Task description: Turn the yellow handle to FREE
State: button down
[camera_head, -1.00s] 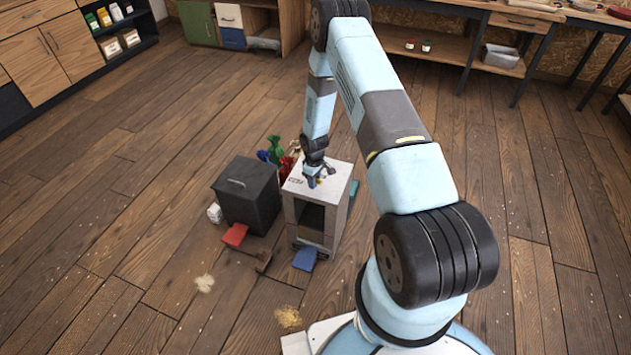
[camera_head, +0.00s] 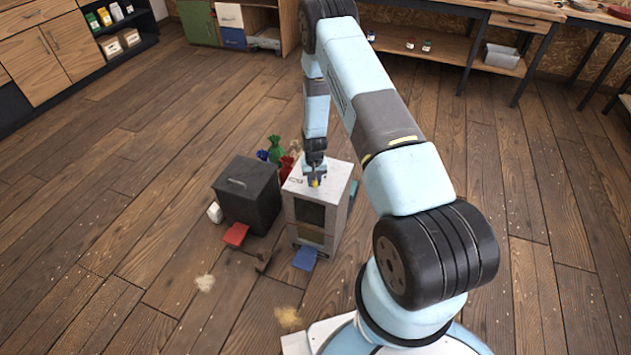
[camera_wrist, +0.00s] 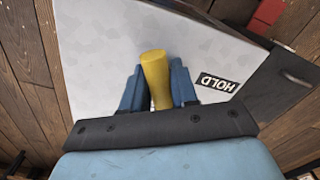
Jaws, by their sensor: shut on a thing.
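The yellow handle (camera_wrist: 156,75) stands on the pale top of a white-grey box (camera_head: 337,178). My gripper (camera_wrist: 157,88) has a blue finger on each side of the handle and is shut on it in the wrist view. In the head view my gripper (camera_head: 315,180) is at the top of the box, with a bit of yellow between its fingers. A HOLD label (camera_wrist: 218,83) lies right of the handle in the wrist view. No FREE label can be read in either view. The box's front has a dark window.
A dark grey box with a handle (camera_head: 247,192) stands just left of the white-grey box. Red (camera_head: 235,234) and blue (camera_head: 305,258) flaps lie in front of the boxes. Coloured bags (camera_head: 275,150) stand behind. The wooden floor around is mostly open.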

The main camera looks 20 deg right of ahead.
jog(key=m, duration=0.3)
jog(key=shift+m, duration=0.3)
jog(key=c, duration=1.8)
grip_release()
jog(key=shift+m, duration=2)
jog(key=shift+c, duration=0.2)
jog(key=shift+d, duration=0.1)
jog(key=o, duration=1)
notch_tip(320, 180, up, 14)
jog(key=shift+f, duration=0.15)
